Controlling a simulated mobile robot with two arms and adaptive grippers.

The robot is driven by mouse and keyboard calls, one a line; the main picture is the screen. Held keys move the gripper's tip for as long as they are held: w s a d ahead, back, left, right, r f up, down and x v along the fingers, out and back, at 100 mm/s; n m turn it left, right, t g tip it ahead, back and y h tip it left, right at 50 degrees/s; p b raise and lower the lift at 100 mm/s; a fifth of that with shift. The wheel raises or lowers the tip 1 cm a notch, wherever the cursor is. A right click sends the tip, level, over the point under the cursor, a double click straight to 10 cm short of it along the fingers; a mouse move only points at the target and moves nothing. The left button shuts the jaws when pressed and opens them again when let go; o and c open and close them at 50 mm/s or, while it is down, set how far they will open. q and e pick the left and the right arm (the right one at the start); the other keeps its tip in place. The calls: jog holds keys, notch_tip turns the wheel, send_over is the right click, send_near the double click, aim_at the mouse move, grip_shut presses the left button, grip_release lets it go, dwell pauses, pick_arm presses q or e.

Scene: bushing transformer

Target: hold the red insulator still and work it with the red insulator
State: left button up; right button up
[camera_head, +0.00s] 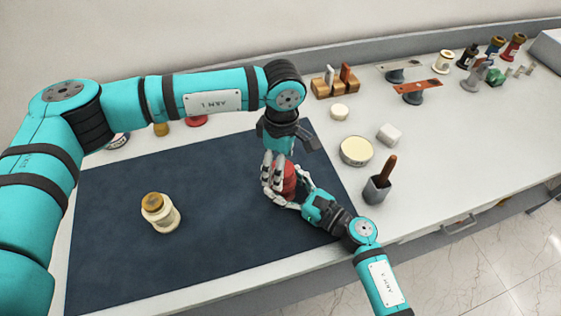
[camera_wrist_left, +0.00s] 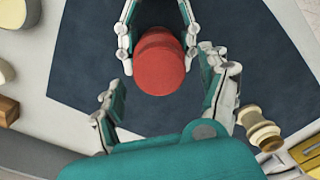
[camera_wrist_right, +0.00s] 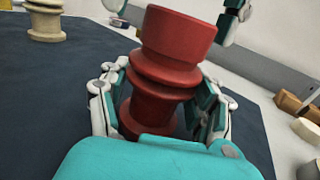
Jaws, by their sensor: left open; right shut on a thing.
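A red ribbed insulator (camera_head: 288,181) is on the dark mat. It also shows from above in the left wrist view (camera_wrist_left: 160,62) and upright, a little tilted, in the right wrist view (camera_wrist_right: 170,70). My right gripper (camera_head: 280,190) is shut on it from the side; its fingers lie on either side of the lower body in the right wrist view (camera_wrist_right: 160,95). My left gripper (camera_wrist_left: 165,105) is open just above the insulator's top, with nothing between its fingers. In the head view the left fingers partly hide the insulator.
A cream insulator with a brown top (camera_head: 160,212) stands on the dark mat (camera_head: 220,245) at the left. A round tin (camera_head: 356,151), white block (camera_head: 389,134) and grey cup with a brown-handled tool (camera_head: 378,188) stand right of the mat. Several parts stand at the back right.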

pick_arm(q)
notch_tip(320, 180, up, 12)
jog(key=shift+w, duration=0.15)
dwell(0.4)
jog(key=shift+d, duration=0.1)
pick_arm(e)
jog(key=o, duration=1.6)
jog(key=v, duration=1.2)
